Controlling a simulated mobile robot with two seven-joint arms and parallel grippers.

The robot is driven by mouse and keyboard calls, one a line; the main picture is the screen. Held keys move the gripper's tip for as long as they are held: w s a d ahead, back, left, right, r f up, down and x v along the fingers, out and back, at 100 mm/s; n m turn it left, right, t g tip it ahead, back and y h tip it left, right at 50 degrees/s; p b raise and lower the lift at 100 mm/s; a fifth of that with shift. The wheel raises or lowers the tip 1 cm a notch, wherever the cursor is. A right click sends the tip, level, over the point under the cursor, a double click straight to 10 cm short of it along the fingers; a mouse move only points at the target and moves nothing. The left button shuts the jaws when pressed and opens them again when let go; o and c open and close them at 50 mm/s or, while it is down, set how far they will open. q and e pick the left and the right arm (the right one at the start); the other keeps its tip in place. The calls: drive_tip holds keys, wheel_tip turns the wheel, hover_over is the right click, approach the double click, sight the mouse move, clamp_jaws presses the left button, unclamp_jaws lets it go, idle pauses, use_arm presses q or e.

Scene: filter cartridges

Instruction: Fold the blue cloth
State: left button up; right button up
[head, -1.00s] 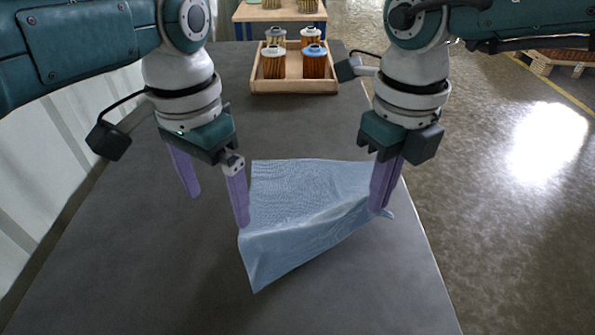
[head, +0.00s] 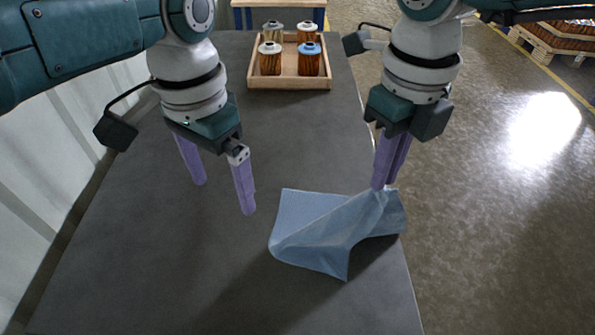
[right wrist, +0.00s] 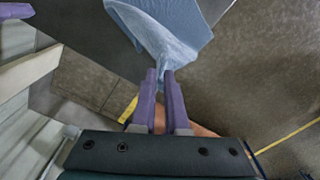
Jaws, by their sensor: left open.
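The blue cloth (head: 312,222) lies crumpled near the right edge of the table, with part of it drawn up into a peak. My right gripper (head: 381,187) is shut on the top of that peak. The cloth also shows in the right wrist view (right wrist: 165,30), gathered to a point at the fingertips (right wrist: 162,74). Its right part is raised near the table edge; whether it touches the table there I cannot tell. My left gripper (head: 224,198) is open and empty above the table, left of the cloth and apart from it.
The grey table (head: 150,240) is clear to the left and front. A wooden tray (head: 290,84) with several filter cartridges stands at the far end. The table's right edge runs close beside the cloth, with open floor (head: 500,220) beyond.

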use_arm(q)
drive_tip(key=shift+w+a+r, duration=0.3)
drive_tip(key=shift+w+a, duration=0.1)
drive_tip(key=shift+a, duration=0.2)
use_arm(e)
drive_tip(key=o, duration=0.4)
drive_tip(key=shift+c, duration=0.2)
drive_tip(key=shift+o, duration=0.3)
use_arm(q)
drive_tip(key=shift+f, duration=0.1)
use_arm(e)
drive_tip(key=o, duration=0.9)
drive_tip(key=shift+o, duration=0.2)
use_arm(q)
drive_tip(key=r+p, duration=0.1)
drive_tip(key=a+r+p, duration=0.1)
drive_tip(key=r+p, duration=0.1)
drive_tip(key=w+r+p, duration=0.1)
drive_tip(key=r, duration=0.1)
drive_tip(key=shift+a+r+p, duration=0.25)
drive_tip(key=shift+p, duration=0.1)
use_arm(e)
wheel_tip(320, 180, up, 6)
drive_tip(key=w+a, duration=0.1)
drive_tip(key=a, duration=0.1)
drive_tip(key=shift+w, duration=0.2)
drive_tip(key=shift+d+f, duration=0.1)
